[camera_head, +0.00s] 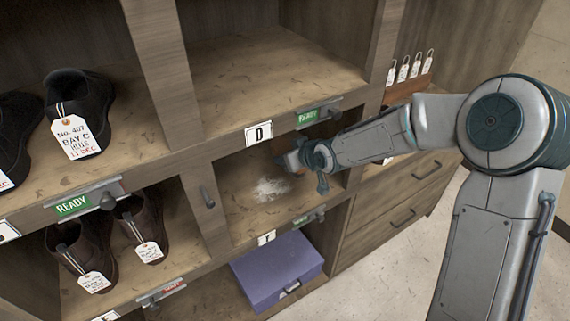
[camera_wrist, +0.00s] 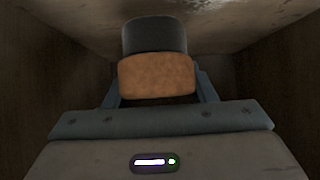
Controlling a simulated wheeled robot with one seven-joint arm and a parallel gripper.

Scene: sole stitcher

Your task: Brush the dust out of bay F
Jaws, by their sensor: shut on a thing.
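Bay F (camera_head: 238,213) is the open compartment in the middle of the rack, with its small label (camera_head: 266,238) on the front edge below. A pale patch of dust (camera_head: 272,188) lies on its floor. My gripper (camera_head: 293,160) reaches into the bay from the right, above and behind the dust. In the wrist view my gripper (camera_wrist: 158,98) is shut on a brush (camera_wrist: 157,76) with a tan block and a dark, rounded end. The brush cannot be made out in the head view. Whether it touches the floor I cannot tell.
Bay D (camera_head: 270,75) above is empty. Black shoes (camera_head: 77,110) and brown shoes (camera_head: 140,225) with tags stand in the left bays. A purple box (camera_head: 277,268) sits below. Drawers (camera_head: 390,205) are at right. Bay walls (camera_wrist: 270,75) close in around my gripper.

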